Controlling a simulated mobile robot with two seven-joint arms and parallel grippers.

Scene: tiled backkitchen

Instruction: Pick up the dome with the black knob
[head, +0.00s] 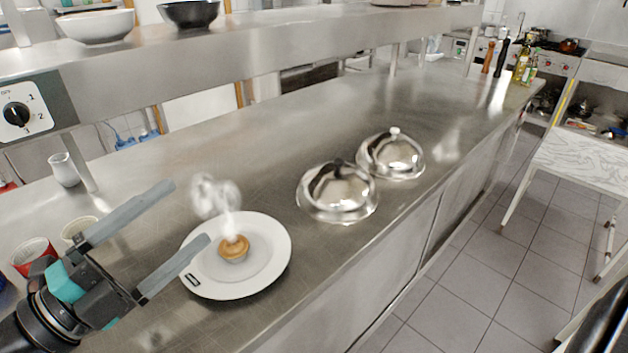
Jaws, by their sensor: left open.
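Two shiny metal domes stand side by side on the steel counter in the head view. The nearer dome (338,198) has a dark, black-looking knob (338,164) on top. The farther dome (392,160) has a light, silvery knob and stands just behind and to the right. My left gripper (190,213) is open and empty at the lower left, with its two grey fingers spread apart. It is well to the left of both domes, and one fingertip reaches over the left rim of a white plate. My right gripper is not in view.
The white plate (268,275) holds a small steaming tart (234,248) between my gripper and the domes. A red cup (34,256) and a white jug (64,170) stand at the left. An overhead shelf (270,45) runs along the back.

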